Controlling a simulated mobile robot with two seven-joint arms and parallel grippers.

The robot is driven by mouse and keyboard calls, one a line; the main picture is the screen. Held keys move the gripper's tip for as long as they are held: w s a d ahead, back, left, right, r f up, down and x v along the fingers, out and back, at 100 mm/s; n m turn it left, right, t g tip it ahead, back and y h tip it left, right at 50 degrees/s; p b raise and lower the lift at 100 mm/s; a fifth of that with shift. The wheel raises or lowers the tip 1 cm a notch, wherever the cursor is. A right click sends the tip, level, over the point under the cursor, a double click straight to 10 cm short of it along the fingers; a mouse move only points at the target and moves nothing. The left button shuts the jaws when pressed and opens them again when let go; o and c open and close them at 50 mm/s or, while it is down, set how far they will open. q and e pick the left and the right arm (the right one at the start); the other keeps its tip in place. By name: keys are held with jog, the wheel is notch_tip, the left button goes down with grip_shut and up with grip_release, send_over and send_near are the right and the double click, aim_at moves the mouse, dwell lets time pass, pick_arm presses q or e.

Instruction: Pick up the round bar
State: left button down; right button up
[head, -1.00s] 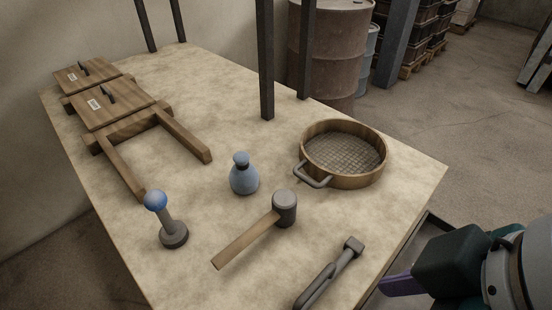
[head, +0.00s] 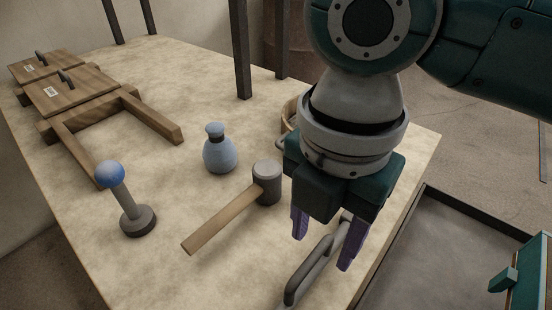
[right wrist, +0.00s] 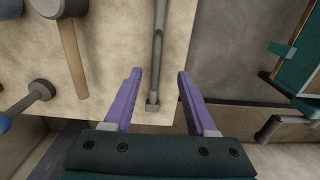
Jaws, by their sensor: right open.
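The round bar (head: 298,284) is grey metal and lies on the pale tabletop near its right edge. It has a blocky end, partly hidden by my gripper in the head view. In the right wrist view the bar (right wrist: 158,45) runs from the top edge down between the fingers, its square end towards the palm. My right gripper (head: 322,252) points down over the bar, with its purple fingers apart. In the right wrist view the open gripper (right wrist: 159,72) has one finger on each side of the bar, with visible gaps and nothing held. My left gripper is out of view.
A mallet (head: 230,215) lies just left of the bar. A blue bottle (head: 219,152), a blue-knobbed lever (head: 128,200) and a wooden frame (head: 75,100) stand further left. The round sieve (head: 290,112) is mostly hidden behind my arm. Dark posts (head: 243,60) rise at the back.

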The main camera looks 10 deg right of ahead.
aim_at(316, 261)
notch_tip(316, 261, down, 4)
jog(key=shift+a+r+b, duration=0.1)
jog(key=shift+r+b, duration=0.15)
jog(key=shift+b, duration=0.05)
jog(key=f, duration=0.2)
jog(key=f+b, duration=0.1)
jog(key=f, duration=0.2)
jog(key=shift+w+a, duration=0.15)
jog(key=shift+a, duration=0.05)
jog(key=shift+c, duration=0.2)
jog(key=c, duration=0.4)
grip_shut()
